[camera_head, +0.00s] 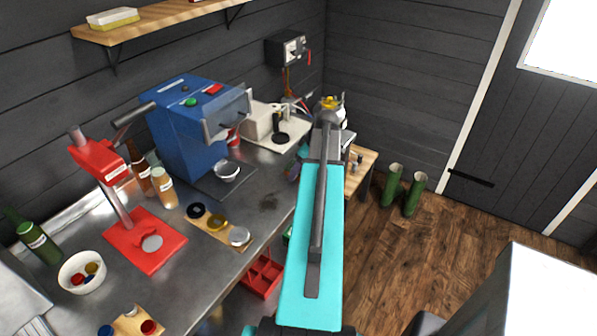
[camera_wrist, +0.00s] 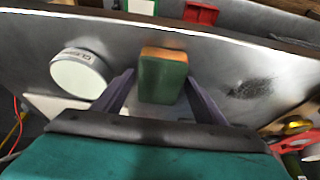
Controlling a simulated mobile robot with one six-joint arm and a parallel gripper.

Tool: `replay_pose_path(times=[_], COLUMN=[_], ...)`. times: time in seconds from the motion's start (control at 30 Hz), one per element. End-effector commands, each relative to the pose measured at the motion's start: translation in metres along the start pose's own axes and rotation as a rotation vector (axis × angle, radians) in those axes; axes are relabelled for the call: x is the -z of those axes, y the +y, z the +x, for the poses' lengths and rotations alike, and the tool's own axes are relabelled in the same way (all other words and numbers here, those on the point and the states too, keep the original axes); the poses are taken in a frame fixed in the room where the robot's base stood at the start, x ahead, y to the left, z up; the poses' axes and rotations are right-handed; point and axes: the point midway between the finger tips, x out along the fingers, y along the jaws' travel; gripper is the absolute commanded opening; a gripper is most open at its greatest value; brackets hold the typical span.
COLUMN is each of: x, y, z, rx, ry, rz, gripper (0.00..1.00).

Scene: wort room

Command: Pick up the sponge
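The sponge (camera_wrist: 163,78) shows in the wrist view as a small block with a green face and an orange-brown end, on the grey steel worktop (camera_wrist: 225,65). My gripper (camera_wrist: 160,88) is open, with one dark finger on each side of the sponge. Narrow gaps seem to show between fingers and sponge; contact is not clear. In the head view my teal arm reaches over the right edge of the worktop (camera_head: 262,190) and hides most of the gripper. I cannot clearly make out the sponge there.
A white round container (camera_wrist: 80,73) is left of the sponge. A blue machine (camera_head: 190,130), a red press (camera_head: 120,200) and a bowl (camera_head: 83,272) crowd the worktop. A red crate (camera_head: 262,275) is below its edge.

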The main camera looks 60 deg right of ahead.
Motion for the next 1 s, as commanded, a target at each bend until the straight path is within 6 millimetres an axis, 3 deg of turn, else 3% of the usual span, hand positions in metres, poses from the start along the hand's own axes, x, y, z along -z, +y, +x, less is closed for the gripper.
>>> replay_pose_path(times=[0.03,0.2,0.67,1.0], x=[0.000,0.000,0.000,0.006], y=[0.000,0.000,0.000,0.001], z=[0.000,0.000,-0.001,-0.016], rx=[0.000,0.000,0.000,-0.001], ry=[0.000,0.000,0.000,0.000], rz=[0.000,0.000,0.000,0.000], gripper=[0.56,0.29,0.29,0.29])
